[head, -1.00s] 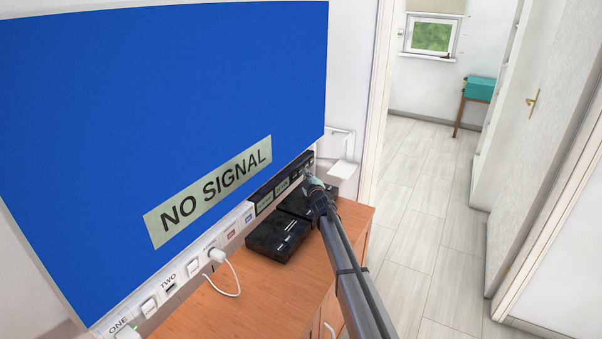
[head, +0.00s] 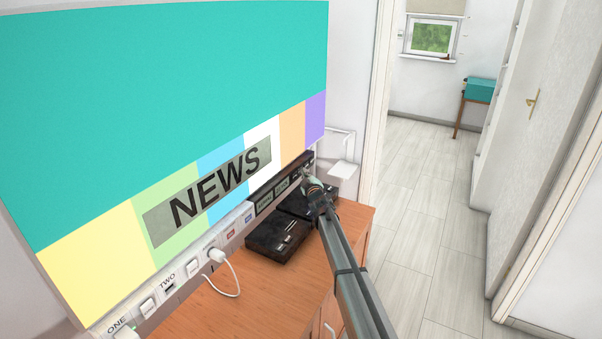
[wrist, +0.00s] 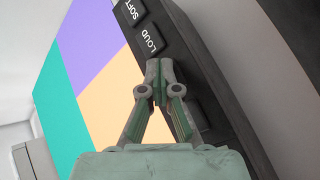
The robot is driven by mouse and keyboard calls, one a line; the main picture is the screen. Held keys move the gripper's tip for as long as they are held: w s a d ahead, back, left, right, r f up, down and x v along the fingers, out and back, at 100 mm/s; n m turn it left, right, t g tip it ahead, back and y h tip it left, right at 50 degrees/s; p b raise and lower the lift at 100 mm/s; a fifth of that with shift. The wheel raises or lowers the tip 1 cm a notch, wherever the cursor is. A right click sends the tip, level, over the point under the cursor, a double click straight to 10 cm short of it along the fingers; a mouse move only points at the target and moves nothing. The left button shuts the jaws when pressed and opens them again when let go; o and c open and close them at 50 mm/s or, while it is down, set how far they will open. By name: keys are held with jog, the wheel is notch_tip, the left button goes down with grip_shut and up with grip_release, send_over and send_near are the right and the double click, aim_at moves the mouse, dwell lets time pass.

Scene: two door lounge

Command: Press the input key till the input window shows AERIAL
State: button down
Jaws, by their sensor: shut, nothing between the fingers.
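The television screen (head: 90,130) shows coloured bars with a label reading NEWS. Below its right half runs a black control strip (head: 258,194) with small windows; their lettering is too small for me to read, so I cannot tell which is the input window. My gripper (head: 306,174) is shut and empty at the strip's right end. In the wrist view my gripper (wrist: 160,68) points at the strip, beside a key marked LOUD (wrist: 152,38) and one marked SOFT (wrist: 136,9). Another dark key (wrist: 201,117) is partly hidden behind a finger. I cannot tell whether the tips touch a key.
Black boxes (head: 280,235) stand on the wooden cabinet (head: 250,300) under the strip. A socket strip (head: 175,286) with switches and a white plug and cord (head: 228,277) lies to the left. A white bracket (head: 341,169) is on the wall. Open floor (head: 420,230) lies to the right.

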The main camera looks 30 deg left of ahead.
jog(key=shift+d, duration=0.15)
jog(key=shift+d+p, duration=0.4)
jog(key=shift+d, duration=0.25)
jog(key=shift+s, duration=0.1)
jog(key=d+p, duration=0.2)
jog(key=d, duration=0.3)
jog(key=shift+s+p, duration=0.15)
jog(key=shift+p, duration=0.2)
dwell(0.7)
